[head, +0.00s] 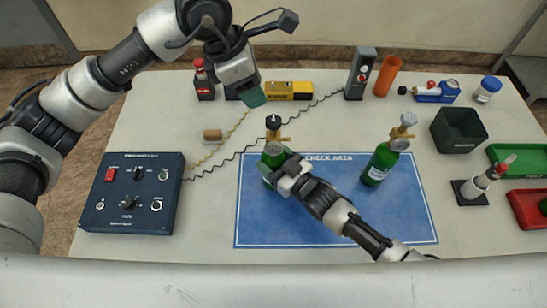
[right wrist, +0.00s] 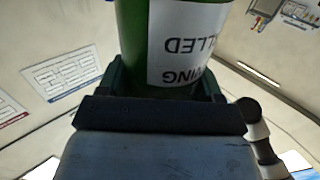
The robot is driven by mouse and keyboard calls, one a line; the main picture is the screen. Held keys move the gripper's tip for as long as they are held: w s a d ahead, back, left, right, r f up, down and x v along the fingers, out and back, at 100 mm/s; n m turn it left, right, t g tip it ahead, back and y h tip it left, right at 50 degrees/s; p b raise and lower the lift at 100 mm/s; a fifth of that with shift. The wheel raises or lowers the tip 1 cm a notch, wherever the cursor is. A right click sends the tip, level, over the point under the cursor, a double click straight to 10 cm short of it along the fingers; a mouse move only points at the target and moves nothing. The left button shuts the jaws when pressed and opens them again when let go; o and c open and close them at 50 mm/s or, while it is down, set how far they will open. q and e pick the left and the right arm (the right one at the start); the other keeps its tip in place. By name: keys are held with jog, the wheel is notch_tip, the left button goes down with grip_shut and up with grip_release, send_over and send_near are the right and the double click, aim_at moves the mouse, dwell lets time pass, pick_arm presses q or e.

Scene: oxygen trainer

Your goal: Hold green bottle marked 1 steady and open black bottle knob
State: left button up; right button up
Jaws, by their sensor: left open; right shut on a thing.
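A green bottle (head: 268,160) with a brass valve and a black knob (head: 273,122) on top stands upright on the left part of the blue check area mat (head: 330,234). My right gripper (head: 282,172) is shut around its body; the right wrist view shows the green body (right wrist: 132,45) with a white label between the fingers (right wrist: 165,88). A second green bottle (head: 376,169) with a brass valve and a gauge stands on the right of the mat. I cannot read a number on either bottle. My left gripper (head: 253,98) is open and empty, above and left of the black knob.
A dark control box (head: 130,215) stands at left, with coiled cables running from it. A dark bin (head: 458,131) and green and red trays are at right.

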pick_arm(q)
jog(key=shift+o, duration=1.9)
jog(key=shift+f+n+g, duration=0.3)
jog(key=shift+f+n, duration=0.05)
jog(key=shift+n, duration=0.05)
jog(key=n+g+h, duration=0.5)
jog(key=n+h, duration=0.8)
jog(key=n, duration=1.7)
send_near(273, 123)
jog(key=x, duration=1.1)
jog(key=shift+w+d+f, duration=0.1)
jog(key=shift+w+d, duration=0.2)
jog(key=shift+d, duration=0.1)
